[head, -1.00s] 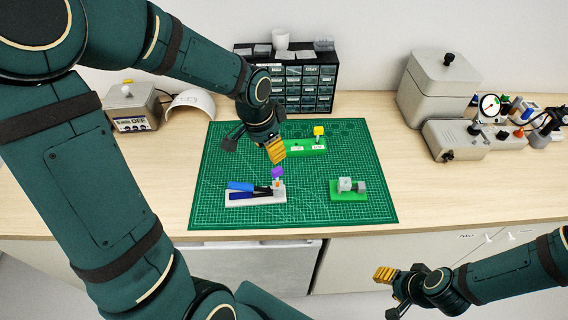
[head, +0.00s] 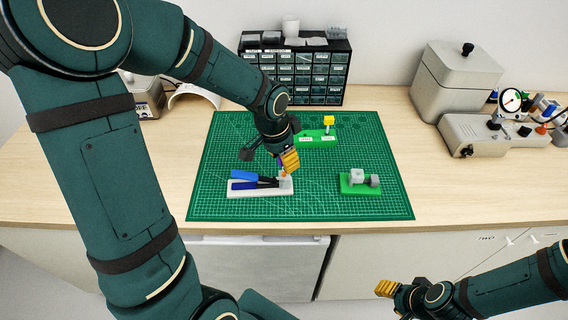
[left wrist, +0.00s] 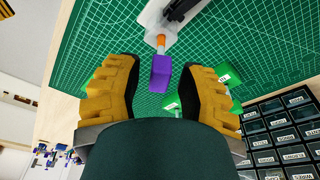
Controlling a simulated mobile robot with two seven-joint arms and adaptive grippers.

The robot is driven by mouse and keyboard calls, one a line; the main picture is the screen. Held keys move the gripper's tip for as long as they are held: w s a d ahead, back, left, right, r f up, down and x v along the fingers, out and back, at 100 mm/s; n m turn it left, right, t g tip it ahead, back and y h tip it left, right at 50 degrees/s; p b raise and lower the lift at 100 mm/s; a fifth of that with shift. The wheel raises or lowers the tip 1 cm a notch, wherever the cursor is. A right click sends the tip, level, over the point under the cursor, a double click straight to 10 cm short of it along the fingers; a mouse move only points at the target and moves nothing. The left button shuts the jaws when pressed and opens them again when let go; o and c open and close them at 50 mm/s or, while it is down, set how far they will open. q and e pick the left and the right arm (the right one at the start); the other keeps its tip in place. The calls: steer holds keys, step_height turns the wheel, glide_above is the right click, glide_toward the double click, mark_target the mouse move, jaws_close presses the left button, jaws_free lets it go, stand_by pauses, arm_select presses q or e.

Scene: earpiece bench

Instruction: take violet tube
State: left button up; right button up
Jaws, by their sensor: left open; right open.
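The violet tube (left wrist: 160,75) shows in the left wrist view as a short violet block at the end of an orange-tipped piece (left wrist: 161,42) on the white holder. In the head view my left gripper mostly hides it. My left gripper (head: 289,161) is open above the right end of the white holder (head: 240,194). In its wrist view the yellow fingers stand on either side of the tube, with gaps on both sides. My right gripper (head: 386,288) is open and empty, low in front of the bench.
A blue-handled tool (head: 245,175) lies on the white holder. A green block with a yellow-topped post (head: 328,121) stands behind; a green block with grey pieces (head: 360,189) stands right. The cutting mat (head: 315,203) is bare in front. A drawer cabinet (head: 300,75) stands at the back.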

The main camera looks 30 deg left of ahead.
arm_select(q)
jaws_close()
stand_by(0.4)
steer(key=shift+r+p, duration=1.2)
steer(key=shift+r, duration=0.4)
steer(key=shift+r+p, duration=1.85)
steer(key=shift+r, duration=0.6)
